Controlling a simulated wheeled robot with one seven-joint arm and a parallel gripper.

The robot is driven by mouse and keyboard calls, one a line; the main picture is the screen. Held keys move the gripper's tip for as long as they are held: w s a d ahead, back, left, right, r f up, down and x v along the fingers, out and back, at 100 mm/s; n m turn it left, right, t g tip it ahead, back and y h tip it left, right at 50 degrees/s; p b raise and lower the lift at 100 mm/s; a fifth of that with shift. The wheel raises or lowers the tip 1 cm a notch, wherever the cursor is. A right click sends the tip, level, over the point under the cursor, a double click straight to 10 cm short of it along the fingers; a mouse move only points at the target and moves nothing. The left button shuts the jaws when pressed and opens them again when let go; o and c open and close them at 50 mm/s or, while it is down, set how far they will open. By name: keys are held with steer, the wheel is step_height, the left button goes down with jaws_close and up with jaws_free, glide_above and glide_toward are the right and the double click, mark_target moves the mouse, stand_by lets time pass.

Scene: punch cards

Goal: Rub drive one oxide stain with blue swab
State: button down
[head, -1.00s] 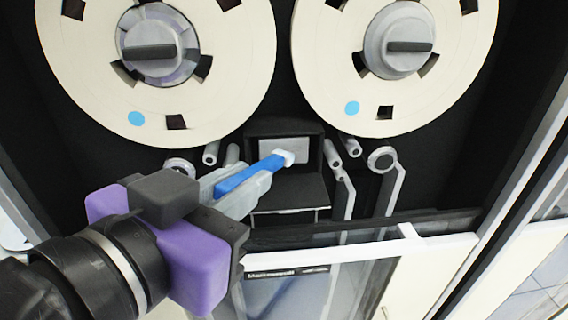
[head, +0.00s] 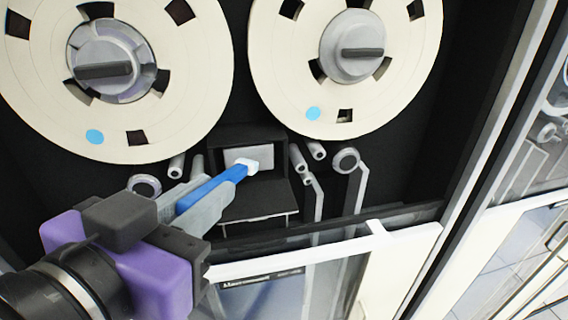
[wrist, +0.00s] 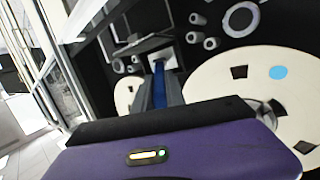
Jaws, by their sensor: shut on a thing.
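My gripper (head: 190,205) is shut on the blue swab (head: 215,188), which points up and right toward the tape drive's head recess. The swab's white tip (head: 246,165) overlaps the grey head plate (head: 258,156) at the back of the recess; I cannot tell whether it touches. The swab also shows between my fingers in the wrist view (wrist: 159,88). No stain is clearly visible on the plate; the tip covers part of it.
Two cream tape reels, left (head: 190,90) and right (head: 405,80), sit above the recess. Guide rollers (head: 346,160) flank it. A white-edged glass door (head: 330,250) lies below. A second cabinet stands at the right.

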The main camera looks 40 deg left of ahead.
steer(key=shift+s, duration=0.2)
steer(key=shift+a+p, duration=0.1)
steer(key=shift+p, duration=0.55)
stand_by(0.7)
steer(key=s+d+p, duration=0.1)
steer(key=s+d, duration=0.3)
steer(key=shift+d, duration=0.3)
stand_by(0.4)
steer(key=shift+d, duration=0.15)
